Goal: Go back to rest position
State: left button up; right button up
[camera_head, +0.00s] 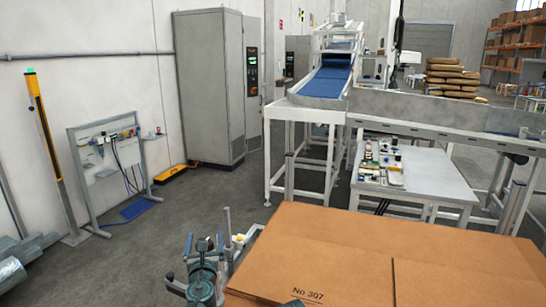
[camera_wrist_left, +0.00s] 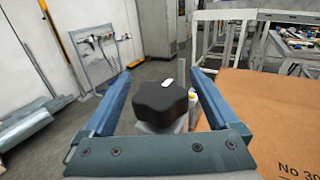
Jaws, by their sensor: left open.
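My left gripper (camera_head: 205,250) shows at the bottom of the head view, just left of a large cardboard box (camera_head: 340,250) marked "No 307". In the left wrist view its two blue fingers (camera_wrist_left: 160,76) are spread wide apart. A black lobed knob (camera_wrist_left: 161,103) with a small white mark on top shows between the fingers. There is a visible gap on each side of it, so the gripper does not hold it. My right gripper is not seen.
A grey table (camera_head: 440,180) with small items stands behind the box, and a conveyor with a blue belt (camera_head: 328,80) behind that. A grey cabinet (camera_head: 208,88), a metal stand (camera_head: 108,165) and a yellow post (camera_head: 42,125) stand at left.

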pick_arm(q)
jog(key=shift+a+n+y, duration=0.1)
jog(key=shift+n+y, duration=0.3)
jog(key=shift+y, duration=0.2)
